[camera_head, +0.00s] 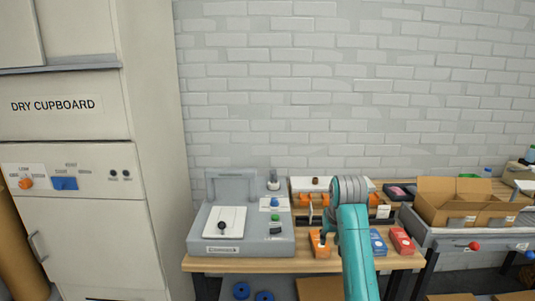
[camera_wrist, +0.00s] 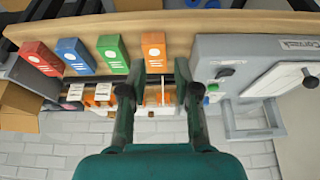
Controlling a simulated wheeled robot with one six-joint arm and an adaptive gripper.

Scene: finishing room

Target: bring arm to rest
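My teal arm (camera_head: 356,250) reaches forward over the wooden bench, with its grey wrist joint (camera_head: 349,188) above the bench. In the wrist view my gripper (camera_wrist: 159,88) has its two dark fingers spread wide apart, with nothing held between them. The orange box (camera_wrist: 154,50) lies beyond the gap between the fingertips, apart from them. In the head view the gripper is mostly hidden by the arm, near the orange box (camera_head: 318,245).
Green (camera_wrist: 112,53), blue (camera_wrist: 76,56) and red (camera_wrist: 40,58) boxes stand in a row along the bench edge (camera_head: 245,265). A grey machine (camera_head: 208,244) stands left of the arm. An open cardboard box (camera_head: 450,205) is at right. The tall dry cupboard (camera_head: 75,140) fills the left.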

